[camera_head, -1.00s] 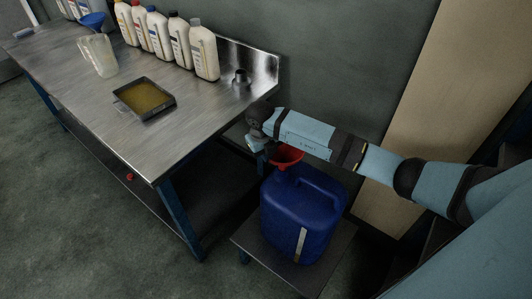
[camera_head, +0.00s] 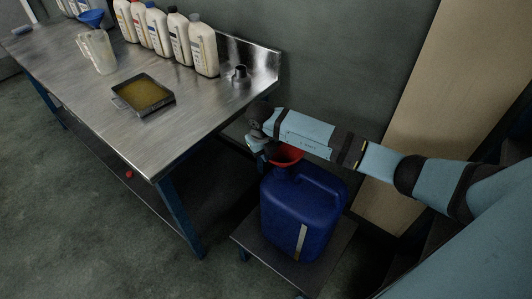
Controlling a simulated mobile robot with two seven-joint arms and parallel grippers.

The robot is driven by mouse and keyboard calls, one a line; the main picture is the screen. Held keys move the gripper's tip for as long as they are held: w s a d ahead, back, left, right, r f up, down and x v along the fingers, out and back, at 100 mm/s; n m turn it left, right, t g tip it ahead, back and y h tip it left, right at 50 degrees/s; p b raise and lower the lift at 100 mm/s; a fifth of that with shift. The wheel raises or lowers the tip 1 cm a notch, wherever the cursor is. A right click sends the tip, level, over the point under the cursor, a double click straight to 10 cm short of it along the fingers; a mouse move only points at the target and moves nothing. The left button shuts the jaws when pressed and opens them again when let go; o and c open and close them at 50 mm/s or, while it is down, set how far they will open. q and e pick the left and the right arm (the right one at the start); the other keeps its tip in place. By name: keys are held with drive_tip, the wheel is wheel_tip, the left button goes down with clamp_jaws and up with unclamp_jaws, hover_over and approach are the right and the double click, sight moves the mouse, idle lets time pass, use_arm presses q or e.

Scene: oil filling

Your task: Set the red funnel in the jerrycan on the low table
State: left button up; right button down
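The red funnel (camera_head: 287,155) is at the top of the blue jerrycan (camera_head: 298,213), over its mouth at the back left. Its spout is hidden behind the jerrycan's top edge, so I cannot tell how deep it sits. The jerrycan stands upright on the low table (camera_head: 252,243). My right gripper (camera_head: 263,152) is at the left side of the funnel, below my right wrist. Its fingers are small and partly hidden, and I cannot tell if they hold the funnel's rim. My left gripper is not in view.
A wall stands behind.

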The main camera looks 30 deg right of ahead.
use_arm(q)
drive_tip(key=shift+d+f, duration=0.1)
use_arm(e)
drive_tip(key=shift+f, duration=0.3)
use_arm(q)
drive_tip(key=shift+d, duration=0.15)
use_arm(e)
drive_tip(key=c, duration=1.3)
unclamp_jaws()
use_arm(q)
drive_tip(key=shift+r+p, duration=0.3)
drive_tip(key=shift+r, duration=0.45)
use_arm(e)
drive_tip(key=r, duration=0.4)
drive_tip(key=a+r, duration=0.1)
drive_tip(key=r, duration=0.8)
drive_tip(key=shift+a+r, duration=0.2)
drive_tip(key=shift+r, duration=0.1)
